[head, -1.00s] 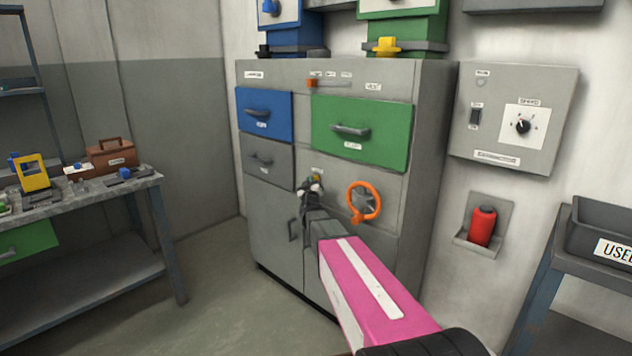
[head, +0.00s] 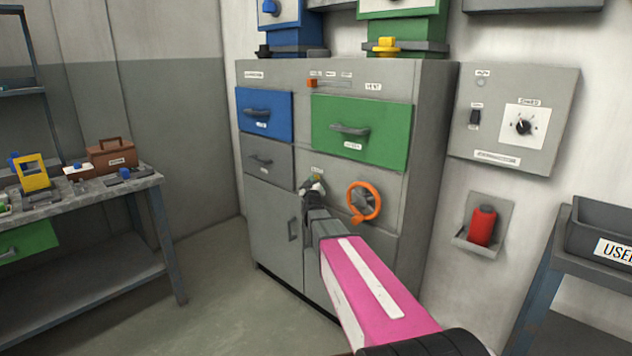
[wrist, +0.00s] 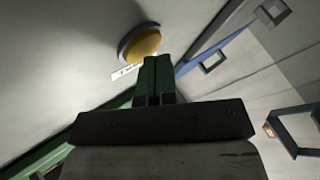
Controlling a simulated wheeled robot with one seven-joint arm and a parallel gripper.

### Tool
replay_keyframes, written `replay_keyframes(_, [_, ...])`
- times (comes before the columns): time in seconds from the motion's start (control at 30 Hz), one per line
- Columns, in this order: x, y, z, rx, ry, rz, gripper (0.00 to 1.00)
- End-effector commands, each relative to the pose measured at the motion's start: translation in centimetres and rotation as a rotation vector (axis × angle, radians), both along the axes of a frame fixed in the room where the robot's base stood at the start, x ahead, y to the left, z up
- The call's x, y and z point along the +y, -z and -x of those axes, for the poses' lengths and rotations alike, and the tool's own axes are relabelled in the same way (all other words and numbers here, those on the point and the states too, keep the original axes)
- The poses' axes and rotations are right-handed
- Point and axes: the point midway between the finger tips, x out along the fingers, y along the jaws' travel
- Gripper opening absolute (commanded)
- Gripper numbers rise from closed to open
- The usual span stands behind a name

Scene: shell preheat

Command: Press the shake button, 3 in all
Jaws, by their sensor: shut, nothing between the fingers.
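The shake button (wrist: 141,42) is a yellow dome in a dark round collar, seen in the wrist view on a pale grey panel. A small white label (wrist: 124,72) lies beside it, partly hidden and too blurred to read. My gripper (wrist: 155,60) has its green fingers shut together with nothing between them. Their tips overlap the button's lower right edge in the picture; I cannot tell whether they touch it. In the head view my gripper (head: 314,185) is at the grey cabinet front, left of the orange handwheel, and mostly covers the button area.
The orange handwheel (head: 364,201) sticks out close to the right of my gripper. The green drawer (head: 380,142) and blue drawer (head: 264,125) have protruding handles above. A workbench (head: 150,180) stands left, with open floor between it and the grey cabinet (head: 430,130).

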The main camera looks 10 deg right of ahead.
Motion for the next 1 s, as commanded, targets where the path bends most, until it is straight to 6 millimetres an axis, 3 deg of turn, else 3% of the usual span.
replay_keyframes(0.67, [-0.3,0.0,-0.2,0.000,0.000,0.000,0.00])
replay_keyframes(1.0, [0.7,0.0,0.6,0.000,0.000,-0.001,0.00])
